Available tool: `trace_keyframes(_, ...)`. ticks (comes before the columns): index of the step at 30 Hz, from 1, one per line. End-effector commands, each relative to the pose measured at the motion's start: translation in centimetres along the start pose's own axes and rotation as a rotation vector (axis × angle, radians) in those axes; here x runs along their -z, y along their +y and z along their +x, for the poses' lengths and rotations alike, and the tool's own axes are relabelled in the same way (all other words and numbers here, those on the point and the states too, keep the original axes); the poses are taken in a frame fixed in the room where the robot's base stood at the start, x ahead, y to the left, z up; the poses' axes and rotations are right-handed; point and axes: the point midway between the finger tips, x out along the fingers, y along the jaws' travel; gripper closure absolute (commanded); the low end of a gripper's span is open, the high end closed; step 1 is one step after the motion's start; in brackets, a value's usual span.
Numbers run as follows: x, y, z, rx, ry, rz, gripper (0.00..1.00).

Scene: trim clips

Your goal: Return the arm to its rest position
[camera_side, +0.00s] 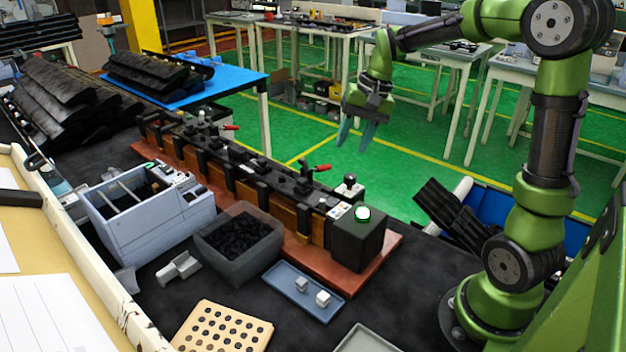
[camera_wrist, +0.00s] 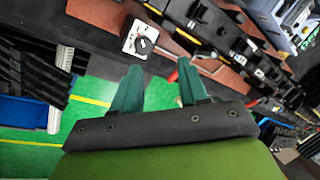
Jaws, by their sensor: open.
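My gripper (camera_side: 356,133) hangs in the air beyond the fixture, its two teal fingers pointing down and spread apart with nothing between them. In the wrist view the same open fingers of my gripper (camera_wrist: 158,88) show a clear gap. My green arm reaches up from its base at the right of the side view and bends over to the gripper. The long black fixture (camera_side: 262,178) with red-handled clamps stands on a reddish-brown base plate (camera_side: 385,248), below and to the left of the gripper. The fixture also crosses the top of the wrist view (camera_wrist: 205,22).
A grey bin of black clips (camera_side: 240,262), a blue-grey tray with two small light blocks (camera_side: 282,276), a perforated wooden board (camera_side: 195,330) and a light-blue box (camera_side: 150,238) stand in front of the fixture. Black trim parts (camera_side: 445,212) lie near my base. Air around the gripper is free.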

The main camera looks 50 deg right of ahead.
Motion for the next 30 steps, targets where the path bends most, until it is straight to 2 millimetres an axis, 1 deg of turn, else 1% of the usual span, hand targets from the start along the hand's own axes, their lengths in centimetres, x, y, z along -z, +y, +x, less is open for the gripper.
trace_keyframes(1, -2.2, -0.3, -0.7, 0.008, 0.042, -0.059, 0.57)
trace_keyframes(3, -4.9, -0.5, -1.2, 0.023, 0.097, -0.133, 0.57)
trace_keyframes(5, -7.2, -0.5, -1.5, 0.040, 0.142, -0.195, 0.57)
trace_keyframes(6, -8.7, -0.3, -1.7, 0.053, 0.170, -0.235, 0.57)
trace_keyframes(8, -10.8, -0.1, -1.9, 0.077, 0.212, -0.294, 0.57)
trace_keyframes(9, -12.2, 0.1, -2.0, 0.094, 0.235, -0.329, 0.57)
trace_keyframes(12, -15.2, 0.6, -2.2, 0.139, 0.280, -0.408, 0.57)
trace_keyframes(15, -17.5, 0.8, -2.5, 0.179, 0.301, -0.463, 0.57)
trace_keyframes(18, -18.7, 0.6, -3.3, 0.216, 0.324, -0.503, 0.57)
trace_keyframes(21, -19.2, 0.2, -4.0, 0.241, 0.340, -0.529, 0.57)
trace_keyframes(30, -19.3, 0.1, -4.0, 0.241, 0.336, -0.535, 0.57)
